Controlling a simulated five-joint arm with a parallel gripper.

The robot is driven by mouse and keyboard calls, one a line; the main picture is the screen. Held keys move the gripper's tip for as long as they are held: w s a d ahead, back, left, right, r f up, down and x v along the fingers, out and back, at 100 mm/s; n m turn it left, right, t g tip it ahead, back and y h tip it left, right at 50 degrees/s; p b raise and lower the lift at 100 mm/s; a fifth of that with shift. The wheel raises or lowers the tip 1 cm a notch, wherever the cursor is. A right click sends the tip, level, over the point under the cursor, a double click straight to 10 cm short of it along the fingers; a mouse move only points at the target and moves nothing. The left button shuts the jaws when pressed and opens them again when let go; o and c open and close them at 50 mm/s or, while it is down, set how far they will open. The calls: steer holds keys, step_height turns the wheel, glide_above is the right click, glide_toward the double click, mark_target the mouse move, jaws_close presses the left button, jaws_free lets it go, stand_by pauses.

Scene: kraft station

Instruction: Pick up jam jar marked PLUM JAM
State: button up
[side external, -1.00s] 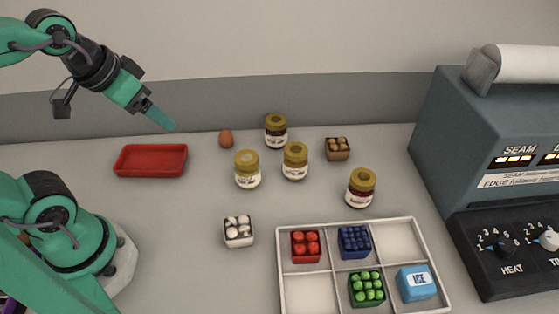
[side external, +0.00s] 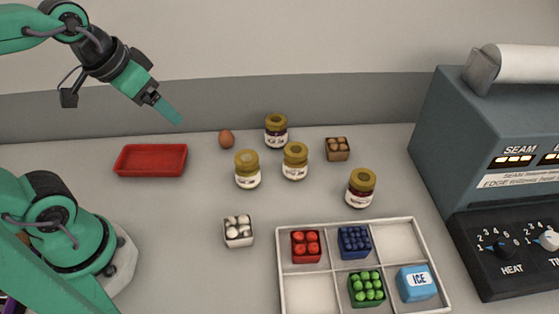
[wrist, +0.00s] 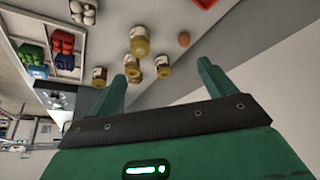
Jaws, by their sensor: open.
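Several jam jars with gold lids and white labels stand upright on the grey table. One jar (side external: 276,131) is at the back, one (side external: 247,169) is nearest the red tray, one (side external: 295,161) is beside it to the right, and one (side external: 361,187) stands by the sectioned tray. The label print is too small to read, so I cannot tell which is PLUM JAM. My gripper (side external: 171,112) is raised at the upper left, apart from all jars. In the wrist view my gripper (wrist: 168,78) has its fingers spread and empty, with jars beyond them.
A red tray (side external: 151,175), a brown egg (side external: 226,139), a box of brown eggs (side external: 337,149) and a box of white eggs (side external: 238,231) surround the jars. The sectioned tray (side external: 309,279) holds produce boxes and an ICE block (side external: 416,283). A sealing machine (side external: 490,160) stands at right.

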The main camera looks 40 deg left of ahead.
steer(key=w+m+g, duration=0.1)
steer(key=w+g, duration=0.1)
steer(key=w, duration=0.7)
steer(key=m+g, duration=0.3)
steer(key=m, duration=0.1)
glide_above(277, 129)
steer(key=w+a, duration=0.2)
steer(key=f, duration=1.4)
steer(key=shift+s+a+f, duration=0.15)
steer(key=shift+s+f, duration=0.1)
steer(key=shift+f, duration=0.1)
steer(key=shift+w+f+g, duration=0.25)
steer(key=shift+f+g, duration=0.05)
steer(key=shift+f, duration=4.05)
steer(key=c, duration=1.3)
